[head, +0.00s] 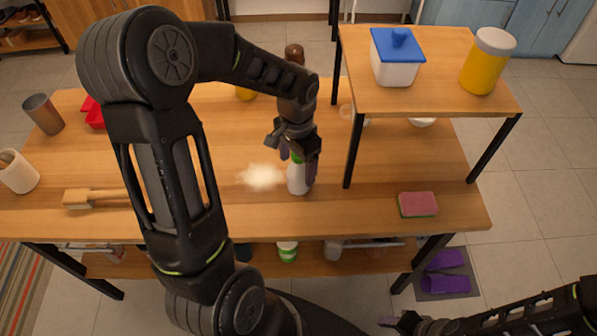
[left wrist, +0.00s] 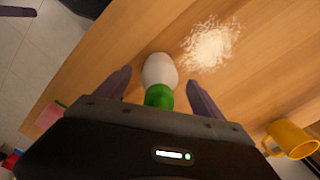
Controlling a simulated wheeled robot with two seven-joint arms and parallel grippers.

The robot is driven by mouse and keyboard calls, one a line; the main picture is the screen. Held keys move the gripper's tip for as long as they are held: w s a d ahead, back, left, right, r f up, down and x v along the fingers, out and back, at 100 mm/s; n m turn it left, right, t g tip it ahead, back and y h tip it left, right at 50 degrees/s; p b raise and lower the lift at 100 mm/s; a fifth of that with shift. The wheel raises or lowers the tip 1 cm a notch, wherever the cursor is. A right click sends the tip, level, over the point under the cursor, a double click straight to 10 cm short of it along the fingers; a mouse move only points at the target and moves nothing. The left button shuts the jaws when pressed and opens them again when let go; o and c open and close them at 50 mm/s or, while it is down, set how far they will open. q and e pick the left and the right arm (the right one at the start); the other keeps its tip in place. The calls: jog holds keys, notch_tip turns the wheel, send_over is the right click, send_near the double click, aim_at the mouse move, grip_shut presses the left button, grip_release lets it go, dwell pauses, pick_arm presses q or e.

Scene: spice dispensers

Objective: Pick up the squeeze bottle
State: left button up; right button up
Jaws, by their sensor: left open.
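The squeeze bottle (head: 297,180) is white with a green top and stands on the wooden table. My left gripper (head: 298,168) is above it, pointing down, with its fingers open around the bottle's upper part. In the left wrist view the bottle (left wrist: 159,72) lies between the two open fingers of my left gripper (left wrist: 163,88), with a gap on either side. The gripper partly hides the green top in the head view. My right gripper (head: 402,321) is low at the bottom right, away from the table; its jaw state is unclear.
A pile of white powder (head: 262,176) lies just left of the bottle. A raised shelf (head: 430,85) on black legs stands to the right, holding a blue-lidded container (head: 396,58) and a yellow jar (head: 487,62).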

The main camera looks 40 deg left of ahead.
pick_arm(q)
jog(key=c, duration=1.7)
